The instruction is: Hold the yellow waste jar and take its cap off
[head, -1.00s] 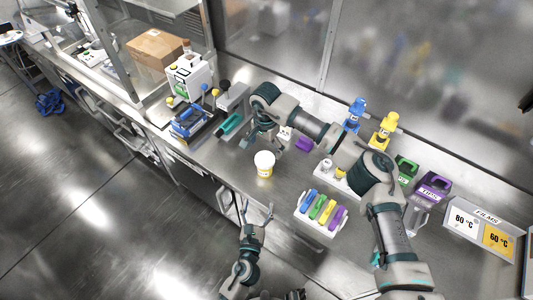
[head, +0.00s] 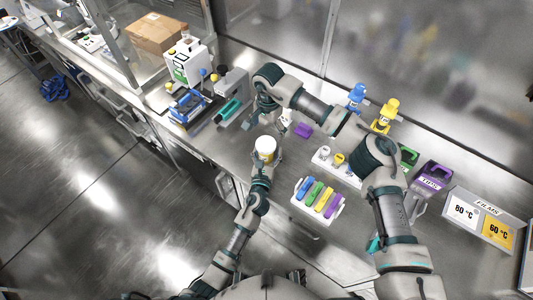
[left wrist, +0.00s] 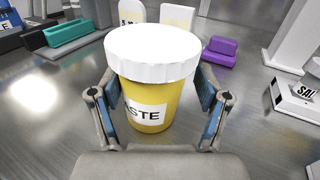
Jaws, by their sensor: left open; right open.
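The yellow waste jar (left wrist: 147,98) stands upright on the steel bench with its wide white cap (left wrist: 152,50) on. It also shows in the head view (head: 265,153). My left gripper (left wrist: 160,95) is open, with one finger on each side of the jar's yellow body below the cap. I cannot tell whether the fingers touch it. My right gripper (head: 257,117) is open and empty, above the bench a little behind the jar; its fingertips are small in the head view.
A white rack with coloured pieces (head: 317,199) stands right of the jar. A purple block (head: 303,130) and a teal piece (head: 229,110) lie behind it. Blue (head: 356,95) and yellow bottles (head: 386,114) stand at the back. The bench's front edge is close to the jar.

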